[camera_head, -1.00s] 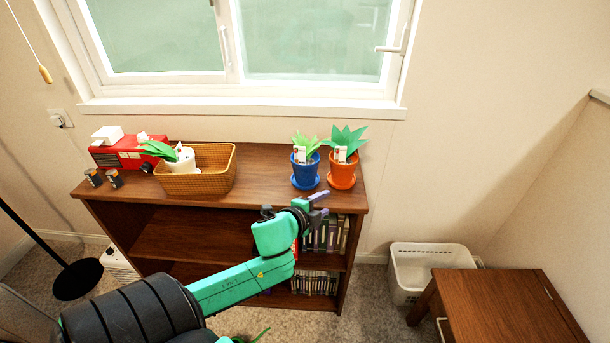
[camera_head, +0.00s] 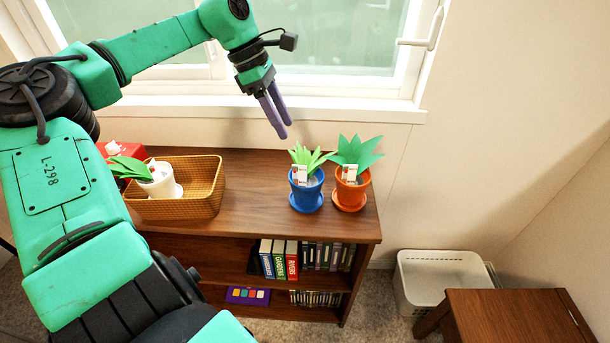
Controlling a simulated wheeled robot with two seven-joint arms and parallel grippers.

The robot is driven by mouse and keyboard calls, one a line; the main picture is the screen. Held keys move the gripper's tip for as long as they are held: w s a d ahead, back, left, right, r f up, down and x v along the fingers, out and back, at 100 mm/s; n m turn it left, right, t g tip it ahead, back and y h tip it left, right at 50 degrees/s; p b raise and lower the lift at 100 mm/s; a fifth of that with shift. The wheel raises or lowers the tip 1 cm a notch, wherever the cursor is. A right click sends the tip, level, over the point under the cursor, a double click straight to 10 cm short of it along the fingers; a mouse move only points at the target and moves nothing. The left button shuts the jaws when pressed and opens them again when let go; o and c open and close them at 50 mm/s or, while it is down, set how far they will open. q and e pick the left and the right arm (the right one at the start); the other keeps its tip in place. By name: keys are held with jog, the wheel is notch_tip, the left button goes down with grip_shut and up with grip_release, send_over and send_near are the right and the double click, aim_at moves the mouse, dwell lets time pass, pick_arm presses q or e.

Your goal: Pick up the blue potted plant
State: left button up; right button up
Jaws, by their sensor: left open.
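The blue potted plant (camera_head: 306,190) stands upright on a blue saucer on top of the wooden shelf (camera_head: 262,215), toward its right end. It has light green leaves and a small white tag. My left gripper (camera_head: 284,134) is open and empty, its purple fingers pointing down above and slightly left of the plant, apart from it. My left arm comes in from the left and bends high over the shelf. My right gripper is not in view.
An orange potted plant (camera_head: 352,188) stands close right of the blue one. A wicker basket (camera_head: 206,188) holding a white potted plant (camera_head: 160,181) is at left. A red object (camera_head: 118,150) is partly hidden. The window sill (camera_head: 350,112) is behind; shelf top between basket and plants is clear.

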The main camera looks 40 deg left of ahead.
aim_at(304, 166)
pick_arm(q)
jog(key=d+f, duration=0.3)
jog(key=shift+s+d+p, duration=0.15)
jog(key=shift+s+p, duration=0.15)
jog(key=shift+s, duration=0.1)
jog(key=shift+x, duration=1)
jog(key=x, duration=0.2)
jog(key=p+x, duration=0.1)
jog(key=x, duration=0.2)
jog(key=shift+w+a+f, duration=0.1)
jog(key=shift+a+f, duration=0.2)
jog(key=shift+f, duration=0.15)
jog(key=shift+w+d+f, duration=0.15)
jog(key=shift+d+f, duration=0.1)
jog(key=shift+f, duration=0.2)
jog(key=shift+a, duration=0.1)
jog(key=c, duration=0.7)
grip_shut()
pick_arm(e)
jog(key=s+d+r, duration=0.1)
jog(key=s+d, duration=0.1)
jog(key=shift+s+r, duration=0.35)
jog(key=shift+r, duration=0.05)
pick_arm(q)
jog(key=shift+w+r, duration=0.1)
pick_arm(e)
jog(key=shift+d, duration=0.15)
